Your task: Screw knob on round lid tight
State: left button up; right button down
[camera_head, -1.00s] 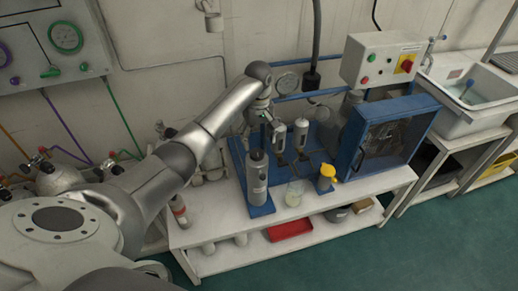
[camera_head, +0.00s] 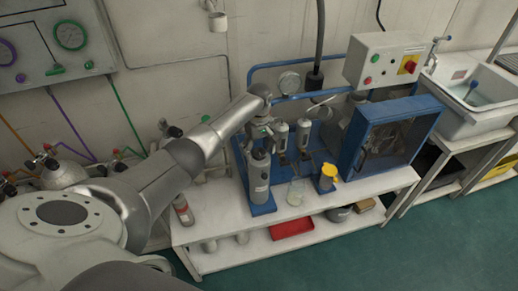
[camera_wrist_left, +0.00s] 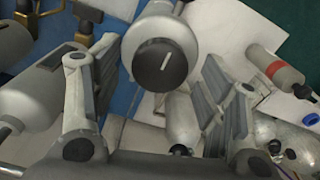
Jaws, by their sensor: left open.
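The round lid (camera_wrist_left: 146,28) shows from above in the left wrist view, a light grey disc on top of a grey cylinder (camera_head: 258,178). A dark round knob (camera_wrist_left: 166,65) with a white line sits at its middle. In the head view this cylinder stands upright on a blue base at the bench's front left. My left gripper (camera_head: 262,132) is just above the cylinder's top, which it partly hides. In the left wrist view its open fingers (camera_wrist_left: 157,82) stand on either side of the knob, apart from it. My right gripper is not in view.
Two slimmer grey cylinders (camera_head: 303,130) stand behind. A glass beaker (camera_head: 295,192) and a yellow-topped container (camera_head: 328,176) are to the right, before a blue-framed cabinet (camera_head: 388,140). A pressure gauge (camera_head: 289,82) is at the back. A red tray (camera_head: 291,227) lies below.

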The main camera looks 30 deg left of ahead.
pick_arm(q)
jog(key=c, duration=1)
